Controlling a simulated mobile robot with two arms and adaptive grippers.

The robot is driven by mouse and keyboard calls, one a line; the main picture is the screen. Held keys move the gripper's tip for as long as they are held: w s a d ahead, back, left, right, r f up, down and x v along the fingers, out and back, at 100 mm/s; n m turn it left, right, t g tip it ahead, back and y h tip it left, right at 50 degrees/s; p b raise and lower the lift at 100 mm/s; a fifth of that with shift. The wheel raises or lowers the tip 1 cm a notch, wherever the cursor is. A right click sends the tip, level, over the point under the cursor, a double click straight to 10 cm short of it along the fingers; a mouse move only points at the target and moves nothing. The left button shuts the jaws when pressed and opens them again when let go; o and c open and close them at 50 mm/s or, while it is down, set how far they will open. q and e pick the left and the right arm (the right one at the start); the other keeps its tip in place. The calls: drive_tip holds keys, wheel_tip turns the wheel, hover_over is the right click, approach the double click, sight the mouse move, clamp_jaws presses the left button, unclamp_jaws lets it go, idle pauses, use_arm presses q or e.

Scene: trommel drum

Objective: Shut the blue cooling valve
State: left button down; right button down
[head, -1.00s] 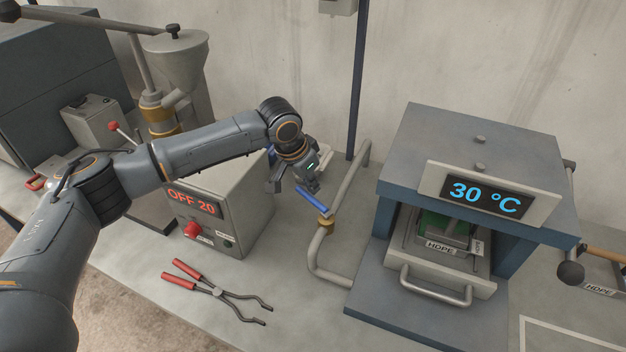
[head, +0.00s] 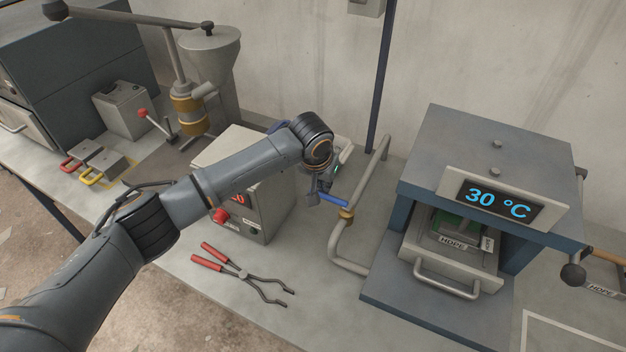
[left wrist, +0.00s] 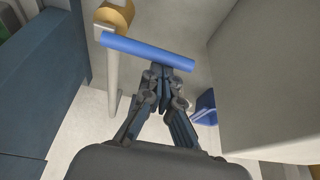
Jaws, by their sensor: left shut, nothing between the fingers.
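The blue valve handle (head: 334,201) is a straight bar on a brass valve body (head: 346,215), set in a bent grey pipe (head: 338,252) left of the press. The handle lies crosswise to the pipe run. My left gripper (head: 318,197) is at the handle's free, left part and partly covers it. In the left wrist view, the closed fingertips (left wrist: 160,74) are right against or just short of the side of the handle (left wrist: 145,52), away from the brass body (left wrist: 113,15). Nothing is between the fingers. My right gripper is not in view.
The press (head: 485,140), showing 30 °C, stands right of the pipe. A control box (head: 275,205) with a red knob stands to the left, partly behind my arm. Red-handled tongs (head: 240,272) lie in front. A dark post (head: 381,80) rises behind.

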use_arm(q)
drive_tip(key=v, duration=1.2)
drive_tip(key=shift+w+f, duration=0.1)
idle(0.4)
